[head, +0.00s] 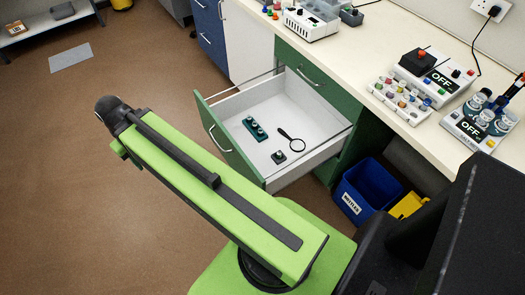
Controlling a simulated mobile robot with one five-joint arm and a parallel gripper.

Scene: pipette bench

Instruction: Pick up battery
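An open drawer (310,104) with a green front and white inside holds a few small things. A teal and black oblong object (255,129) lies toward its left side; it may be the battery, but it is too small to tell. A small dark block (279,157) lies near the front right of the drawer. My green arm reaches left across the floor in front of the drawer, ending in a black joint. My gripper does not show.
The bench top (360,55) above carries a rack of coloured caps (401,97) and devices with "OFF" displays. A blue bin (366,190) and a yellow bin (408,205) stand under the bench, right of the drawer.

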